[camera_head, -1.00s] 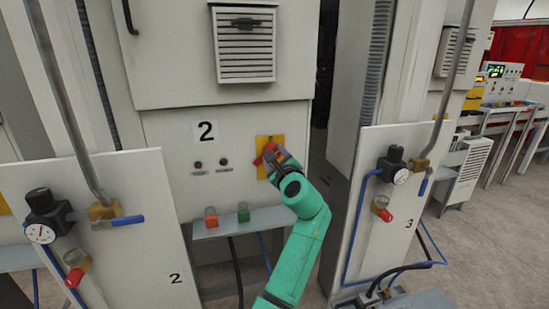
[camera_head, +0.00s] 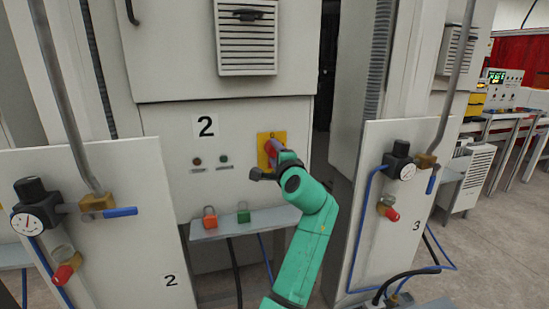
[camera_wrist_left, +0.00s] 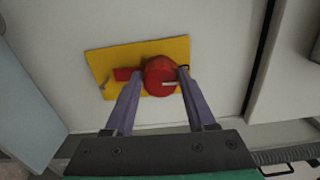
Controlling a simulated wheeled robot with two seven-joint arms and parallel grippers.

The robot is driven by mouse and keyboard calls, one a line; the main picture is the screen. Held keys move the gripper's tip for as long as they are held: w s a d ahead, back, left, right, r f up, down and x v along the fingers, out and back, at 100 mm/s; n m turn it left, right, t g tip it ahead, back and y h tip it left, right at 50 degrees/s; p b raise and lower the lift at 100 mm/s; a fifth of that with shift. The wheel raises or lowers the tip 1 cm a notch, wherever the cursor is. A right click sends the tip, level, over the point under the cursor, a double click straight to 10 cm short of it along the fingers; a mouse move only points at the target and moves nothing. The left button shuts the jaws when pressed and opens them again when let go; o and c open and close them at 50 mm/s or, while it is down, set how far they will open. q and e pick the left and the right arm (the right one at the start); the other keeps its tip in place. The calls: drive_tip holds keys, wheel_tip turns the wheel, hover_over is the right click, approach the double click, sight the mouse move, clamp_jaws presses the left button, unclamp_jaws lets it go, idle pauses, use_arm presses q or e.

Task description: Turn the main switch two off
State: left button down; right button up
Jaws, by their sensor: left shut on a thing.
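The main switch two is a red rotary knob on a yellow plate (camera_head: 265,138) fixed to the grey cabinet, right of the "2" label. My left gripper (camera_head: 272,158) is at the plate and hides most of the knob in the head view. In the left wrist view its two purple fingers (camera_wrist_left: 158,82) are either side of the red knob, shut on it. My right gripper is not in view.
A small shelf (camera_head: 262,222) below holds a red padlock (camera_head: 209,219) and a green padlock (camera_head: 243,213). Gauge panels labelled 2 (camera_head: 130,240) and 3 (camera_head: 395,225) stand left and right, with valves and hoses. A dark gap separates the cabinets to the right.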

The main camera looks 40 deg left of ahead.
use_arm(q)
drive_tip(key=shift+r+n, duration=0.3)
drive_tip(key=shift+r, duration=0.1)
drive_tip(key=c, duration=0.6)
unclamp_jaws()
drive_tip(key=shift+c, duration=0.2)
drive_tip(key=o, duration=0.4)
drive_tip(key=shift+w+f, duration=0.1)
drive_tip(key=shift+w, duration=0.05)
drive_tip(key=shift+w+a+f, duration=0.1)
drive_tip(key=shift+f, duration=0.1)
drive_tip(key=shift+s+d+f+b, duration=0.15)
drive_tip(key=shift+s+d+b, duration=0.2)
drive_tip(key=shift+d, duration=0.1)
drive_tip(key=b+v, duration=0.3)
drive_tip(key=v, duration=1)
drive_tip(key=shift+s+d, duration=0.1)
drive_tip(key=shift+d, duration=0.15)
